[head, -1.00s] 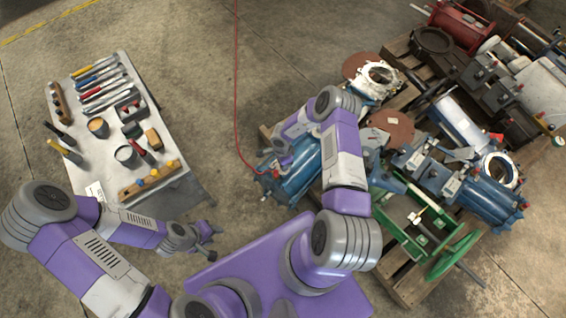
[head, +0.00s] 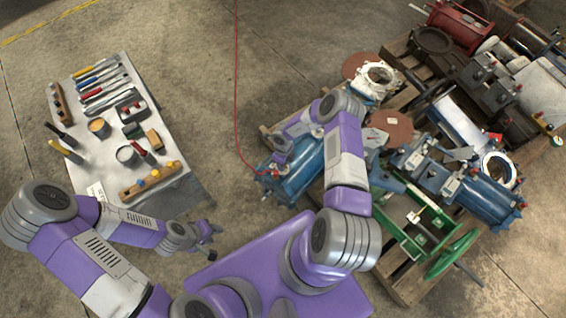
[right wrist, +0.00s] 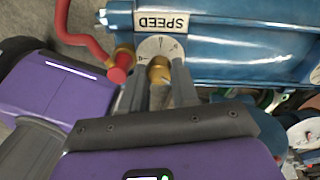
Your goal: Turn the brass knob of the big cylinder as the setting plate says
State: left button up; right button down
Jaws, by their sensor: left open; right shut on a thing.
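The big blue cylinder (head: 300,184) lies at the near left edge of the pallet. In the right wrist view its blue body (right wrist: 245,48) carries a "SPEED" label (right wrist: 161,22) above a round pale dial (right wrist: 150,48) with marks. The brass knob (right wrist: 158,69) sits at the lower part of the dial. My right gripper (right wrist: 161,85) is shut on the knob; its fingers hide part of the knob and dial. In the head view the right gripper (head: 281,158) is over the cylinder's left end. My left gripper (head: 212,239) is open and empty beside the bench. I cannot make out a setting plate.
A red hose (head: 237,110) crosses the floor to the cylinder; its red end (right wrist: 118,73) is close beside my right fingers. A metal bench (head: 185,197) with tools stands left. A wooden pallet (head: 405,292) with other machine parts fills the right.

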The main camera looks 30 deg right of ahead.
jog(key=shift+m, duration=1.1)
jog(key=c, duration=0.8)
grip_release()
jog(key=shift+c, duration=0.2)
jog(key=r+p, duration=0.4)
jog(key=r, duration=0.1)
jog(key=r+p, duration=0.2)
jog(key=r, duration=0.1)
jog(key=shift+w+d, duration=0.35)
jog(key=shift+w, duration=0.05)
